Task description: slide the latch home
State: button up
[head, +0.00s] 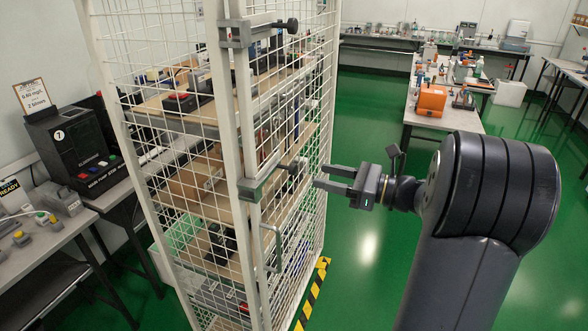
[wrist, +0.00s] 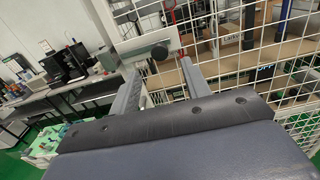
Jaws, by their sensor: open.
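A tall white wire-mesh cage (head: 180,120) stands left of centre in the head view. A grey slide latch (head: 262,184) with a dark round knob (head: 301,166) is at mid-height on its door edge. My gripper (head: 324,177) is open and empty, its two fingers pointing at this knob from the right, with a small gap. In the wrist view the latch bar (wrist: 147,43) and its knob (wrist: 159,52) show between and just beyond my fingertips (wrist: 157,67). Contact with the knob is not visible. A second, similar latch (head: 237,34) with a dark knob (head: 292,25) is higher up.
A grey pull handle (head: 268,248) sticks out below the middle latch. Shelves inside the cage hold boxes and devices. A bench with a black tester (head: 75,150) stands at left. Open green floor (head: 365,235) lies right of the cage, with a striped floor strip (head: 313,295) at its foot.

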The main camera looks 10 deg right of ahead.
aim_at(296, 170)
jog(key=p+x, duration=0.1)
jog(key=x, duration=0.7)
jog(key=shift+w+a, duration=0.2)
jog(key=shift+a, duration=0.1)
jog(key=shift+c, duration=0.4)
grip_shut()
